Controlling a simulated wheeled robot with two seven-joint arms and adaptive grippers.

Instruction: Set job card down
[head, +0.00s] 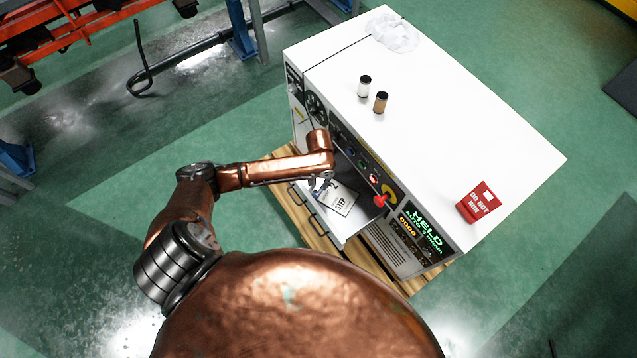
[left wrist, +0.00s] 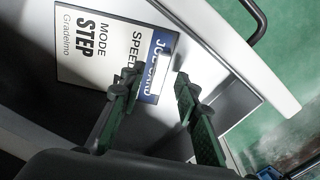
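My left gripper (head: 321,185) is over the card's header end. In the left wrist view its two fingers (left wrist: 159,77) stand apart, either side of a small pale patch at the header. No finger visibly grips the card. Whether the fingertips touch it I cannot tell. My right gripper is not in view.
The white machine (head: 440,130) carries two small capped jars (head: 372,94), a crumpled clear wrap (head: 393,32) and a red "DO NOT RUN" sign (head: 478,202) on top. A red knob (head: 383,197) sticks out close to the tray. The machine stands on a wooden pallet (head: 305,222).

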